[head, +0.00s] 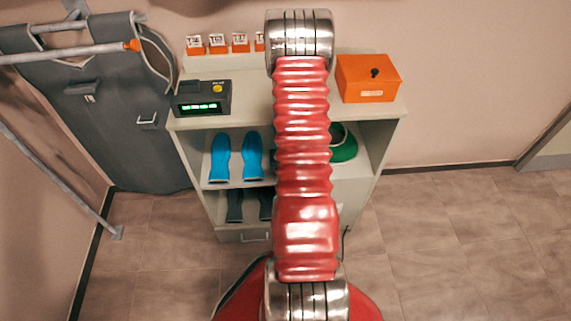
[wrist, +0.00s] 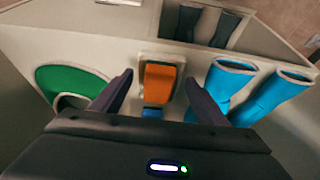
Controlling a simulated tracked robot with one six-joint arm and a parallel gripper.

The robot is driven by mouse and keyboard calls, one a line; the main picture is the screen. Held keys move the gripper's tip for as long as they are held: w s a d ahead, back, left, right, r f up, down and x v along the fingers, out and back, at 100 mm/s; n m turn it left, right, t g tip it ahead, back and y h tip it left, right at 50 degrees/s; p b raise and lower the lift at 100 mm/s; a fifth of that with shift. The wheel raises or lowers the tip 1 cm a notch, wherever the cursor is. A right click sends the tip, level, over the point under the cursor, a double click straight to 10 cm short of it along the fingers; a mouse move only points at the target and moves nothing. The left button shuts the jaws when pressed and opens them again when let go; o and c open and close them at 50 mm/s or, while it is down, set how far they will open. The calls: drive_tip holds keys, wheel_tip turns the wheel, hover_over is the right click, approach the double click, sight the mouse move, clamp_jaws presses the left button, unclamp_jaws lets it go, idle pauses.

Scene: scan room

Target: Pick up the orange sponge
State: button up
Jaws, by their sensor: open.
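The orange sponge (wrist: 158,84) shows in the wrist view, centred ahead, on or in a pale holder (wrist: 149,59), with a small blue part at its near end. My gripper (wrist: 160,79) is open. Its two dark fingers stand to the left and right of the sponge, with gaps on both sides. I cannot tell how far the fingertips reach in depth. In the head view my red arm hides the sponge and the gripper.
A shelf unit (head: 355,205) holds blue boots (head: 220,158), dark boots (head: 235,206) and a green object (head: 344,145). On top are a dark device (head: 203,97) with a green display and an orange box (head: 368,79). A grey apron (head: 110,110) hangs at left. The right floor is clear.

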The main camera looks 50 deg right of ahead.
drive_tip(key=shift+x, duration=1.65)
drive_tip(key=c, duration=1.1)
drive_tip(key=shift+a, duration=0.1)
drive_tip(key=shift+c, duration=0.2)
drive_tip(key=shift+r, duration=0.15)
